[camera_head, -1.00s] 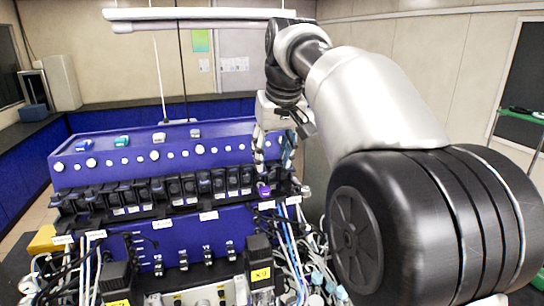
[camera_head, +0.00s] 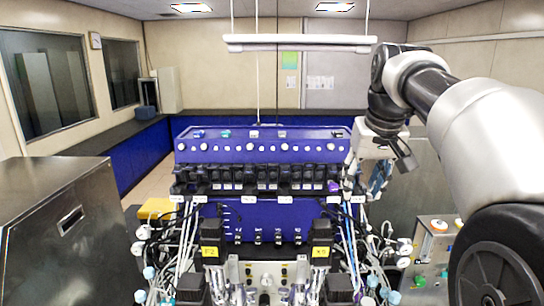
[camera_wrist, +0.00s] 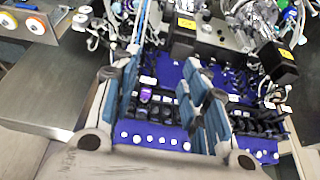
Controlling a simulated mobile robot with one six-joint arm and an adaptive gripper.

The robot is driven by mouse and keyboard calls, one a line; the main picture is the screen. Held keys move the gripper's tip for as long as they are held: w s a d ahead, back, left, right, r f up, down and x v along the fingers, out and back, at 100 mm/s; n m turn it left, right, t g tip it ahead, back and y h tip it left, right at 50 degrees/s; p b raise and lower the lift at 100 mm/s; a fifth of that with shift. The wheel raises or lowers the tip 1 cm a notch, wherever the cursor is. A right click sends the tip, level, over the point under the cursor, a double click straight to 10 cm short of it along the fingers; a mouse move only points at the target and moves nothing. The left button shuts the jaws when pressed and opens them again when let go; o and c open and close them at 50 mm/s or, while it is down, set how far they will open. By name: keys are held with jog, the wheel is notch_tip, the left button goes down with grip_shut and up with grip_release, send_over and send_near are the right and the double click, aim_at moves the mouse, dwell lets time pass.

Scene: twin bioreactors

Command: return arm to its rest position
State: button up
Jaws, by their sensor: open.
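My arm stretches in from the right in the head view. My gripper (camera_head: 362,188) hangs from it, pointing down beside the right end of the blue bioreactor unit (camera_head: 262,134). Its fingers are apart and I see nothing between them. In the wrist view my gripper (camera_wrist: 165,70) shows blue-padded fingers spread over the blue panel (camera_wrist: 150,132) and its row of black pump heads. Whether the fingers touch anything I cannot tell.
A purple-marked pump part (camera_head: 333,186) is close left of the gripper. Tubes and black motors (camera_head: 320,240) crowd the front. A steel cabinet (camera_head: 50,225) stands at left, a control box (camera_head: 432,250) at right. A light bar (camera_head: 300,43) hangs above.

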jog(key=s+a+f, duration=0.2)
jog(key=s, duration=0.6)
jog(key=s+a+f, duration=0.2)
jog(key=s, duration=0.5)
jog(key=s+a+f+t, duration=0.1)
jog(key=s+f, duration=1.2)
jog(key=s, duration=0.1)
notch_tip(320, 180, down, 31)
jog(key=s+b, duration=0.1)
jog(key=b, duration=2.8)
jog(key=shift+s+r+g, duration=0.15)
jog(key=shift+r+g, duration=0.05)
jog(key=shift+g, duration=0.2)
jog(key=shift+c, duration=0.3)
